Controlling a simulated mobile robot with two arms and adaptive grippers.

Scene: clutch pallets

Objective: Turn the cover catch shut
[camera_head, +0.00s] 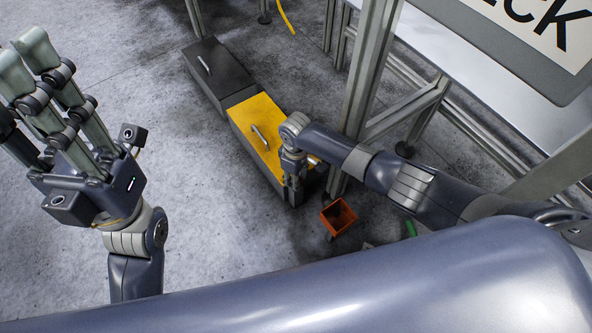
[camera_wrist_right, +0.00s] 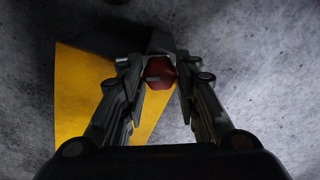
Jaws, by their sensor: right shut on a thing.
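The yellow cover (camera_head: 262,130) with a pale bar handle lies on a dark box on the floor. Part of the yellow surface also shows in the right wrist view (camera_wrist_right: 80,95). My right gripper (camera_head: 293,190) points down at the near end of that box. In the right wrist view its two fingers are shut on a red knob (camera_wrist_right: 159,70), which I take as the cover catch. The catch's turned angle cannot be told, and it is hidden in the head view. My left gripper (camera_head: 28,70) is raised at the left, fingers apart and empty.
A dark grey box (camera_head: 217,72) with a handle adjoins the yellow one at its far end. An orange bin (camera_head: 338,216) stands right of my right gripper. Metal frame posts (camera_head: 362,90) rise close behind my right arm. The floor at left is clear.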

